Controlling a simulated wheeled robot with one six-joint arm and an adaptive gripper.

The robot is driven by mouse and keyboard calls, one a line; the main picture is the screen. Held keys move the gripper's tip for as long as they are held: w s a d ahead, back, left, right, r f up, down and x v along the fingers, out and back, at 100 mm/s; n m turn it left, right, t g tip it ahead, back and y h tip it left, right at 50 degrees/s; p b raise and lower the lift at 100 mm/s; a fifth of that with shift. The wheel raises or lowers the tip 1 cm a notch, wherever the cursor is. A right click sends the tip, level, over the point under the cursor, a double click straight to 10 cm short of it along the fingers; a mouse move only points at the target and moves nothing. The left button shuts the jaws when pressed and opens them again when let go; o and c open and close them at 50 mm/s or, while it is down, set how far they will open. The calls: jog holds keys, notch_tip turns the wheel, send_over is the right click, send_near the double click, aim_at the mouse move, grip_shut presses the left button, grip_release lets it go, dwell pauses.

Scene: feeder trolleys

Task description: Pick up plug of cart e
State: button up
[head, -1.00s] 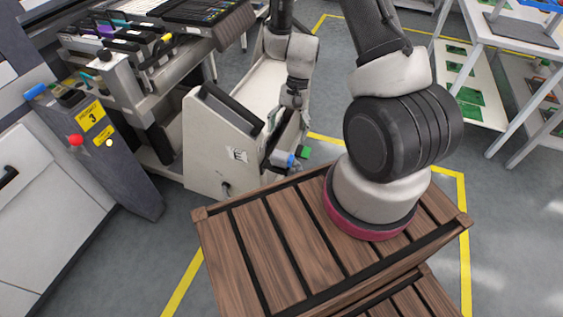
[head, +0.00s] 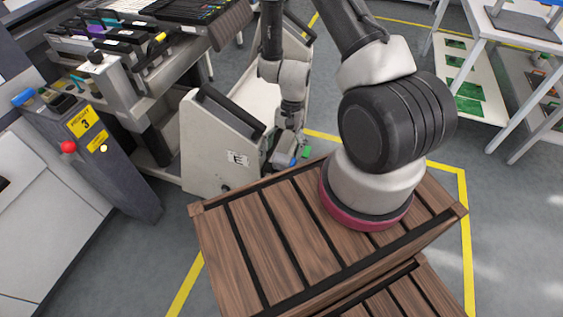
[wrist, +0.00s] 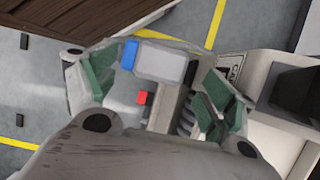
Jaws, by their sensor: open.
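Cart e (head: 205,150) stands beyond my wooden top, a pale cart with a dark handle and an "E" label on its panel. My gripper (head: 290,153) is low at the cart's right side, partly hidden there. In the wrist view my gripper (wrist: 158,88) is open, with green pads on both sides. A pale grey block (wrist: 161,63) with a blue end, which looks like the plug, shows between and just beyond the pads. A small red piece (wrist: 142,98) lies below it. I see no clear contact between pads and block.
A grey post (head: 100,150) with a yellow "3" sign and red button stands at left, beside a feeder rack (head: 115,70). A white table (head: 510,40) stands at right. Yellow lines (head: 466,230) mark the grey floor, which is clear at lower right.

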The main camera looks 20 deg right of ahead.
aim_at(283, 157)
jog(key=x, duration=0.5)
jog(key=shift+f, duration=0.1)
jog(key=c, duration=1.5)
jog(key=shift+o, duration=0.2)
jog(key=shift+r, duration=0.7)
notch_tip(283, 157, up, 2)
jog(key=shift+r, duration=0.2)
jog(key=w+d+r, duration=0.2)
jog(key=w+d, duration=1)
jog(key=shift+w+d+r, duration=0.35)
jog(key=shift+w, duration=0.05)
